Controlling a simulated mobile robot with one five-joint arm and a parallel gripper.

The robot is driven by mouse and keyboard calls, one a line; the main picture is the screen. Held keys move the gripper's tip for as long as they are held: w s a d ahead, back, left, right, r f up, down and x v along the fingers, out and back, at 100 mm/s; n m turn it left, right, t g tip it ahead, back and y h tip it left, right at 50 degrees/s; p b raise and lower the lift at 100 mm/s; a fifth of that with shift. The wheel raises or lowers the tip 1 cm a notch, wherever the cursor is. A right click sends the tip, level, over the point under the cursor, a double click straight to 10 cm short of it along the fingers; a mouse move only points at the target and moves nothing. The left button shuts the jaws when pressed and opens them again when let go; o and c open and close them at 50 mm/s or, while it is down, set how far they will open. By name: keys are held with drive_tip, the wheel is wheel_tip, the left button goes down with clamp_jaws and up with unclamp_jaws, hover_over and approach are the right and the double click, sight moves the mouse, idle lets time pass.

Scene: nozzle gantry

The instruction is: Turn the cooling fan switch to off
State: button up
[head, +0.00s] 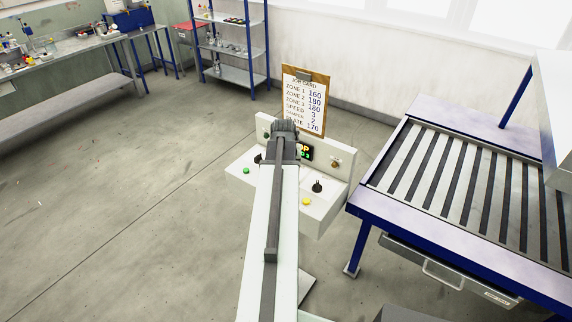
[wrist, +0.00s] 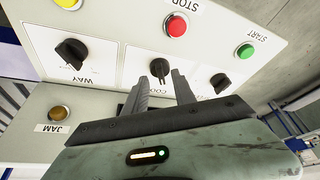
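The control panel (head: 331,203) is white, and my arm covers its middle in the head view. In the wrist view the panel (wrist: 115,25) appears upside down. A black rotary knob (wrist: 160,68) sits at its centre, above a label partly hidden by a finger that starts with "COO". The knob's ridge looks roughly upright in the picture, and I cannot read its position marks. My gripper (wrist: 161,80) is open, with its two fingertips just below and to either side of this knob. Whether they touch it is unclear. The fingers are hidden in the head view.
Other black knobs flank it: one marked "WAY" (wrist: 72,52) and one at right (wrist: 220,82). A red stop button (wrist: 176,25), green start button (wrist: 245,50) and amber jam lamp (wrist: 62,112) are close. A clipboard (head: 305,100) stands behind; a slatted table (head: 365,208) is right.

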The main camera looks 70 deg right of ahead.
drive_tip(key=p+v, duration=0.3)
drive_tip(key=v, duration=0.2)
